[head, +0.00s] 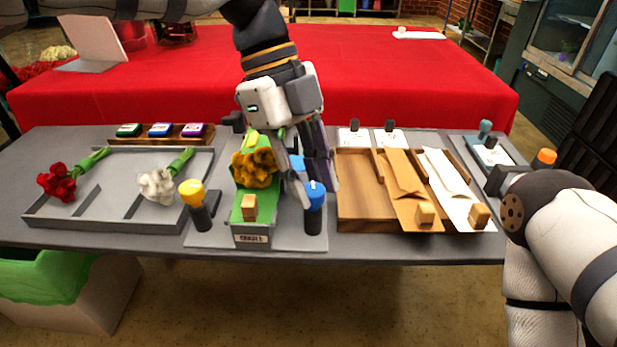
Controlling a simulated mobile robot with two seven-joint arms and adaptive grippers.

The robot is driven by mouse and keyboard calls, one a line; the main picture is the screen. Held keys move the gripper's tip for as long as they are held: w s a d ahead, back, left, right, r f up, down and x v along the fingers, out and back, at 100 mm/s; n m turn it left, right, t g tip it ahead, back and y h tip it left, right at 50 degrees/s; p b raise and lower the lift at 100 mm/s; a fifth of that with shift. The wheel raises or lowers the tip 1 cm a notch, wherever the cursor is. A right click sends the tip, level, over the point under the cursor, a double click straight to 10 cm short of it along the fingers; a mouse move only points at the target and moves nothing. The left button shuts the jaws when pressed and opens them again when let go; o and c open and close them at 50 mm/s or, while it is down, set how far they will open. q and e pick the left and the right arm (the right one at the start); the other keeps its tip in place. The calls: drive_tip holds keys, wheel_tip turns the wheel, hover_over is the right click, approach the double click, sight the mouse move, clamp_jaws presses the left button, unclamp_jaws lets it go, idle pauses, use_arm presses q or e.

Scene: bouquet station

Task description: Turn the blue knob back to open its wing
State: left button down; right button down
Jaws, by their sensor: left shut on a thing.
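The blue knob (315,196) stands on a black post at the front right of the wrapping station's grey base plate (282,243). My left gripper (318,188) reaches down from above and is shut on the blue knob, one finger on its left and one behind it to the right. A green wing (249,207) lies in the station's middle with a yellow-orange flower (255,167) on it. Another bit of blue (297,162) shows behind the fingers, partly hidden. My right gripper (497,179) is at the right edge, its fingers not clear.
A yellow knob (192,192) stands left of the station. A grey tray (104,221) holds a red and a white flower. A wooden tray (356,211) with brown and white wraps is at right. A stamp rack (190,140) stands at back left.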

use_arm(q)
drive_tip(key=shift+m+y, duration=0.3)
drive_tip(key=shift+m, duration=0.3)
drive_tip(key=c, duration=1.3)
unclamp_jaws()
drive_tip(key=v, duration=1.2)
drive_tip(key=shift+w, duration=0.15)
drive_tip(key=shift+f, duration=0.1)
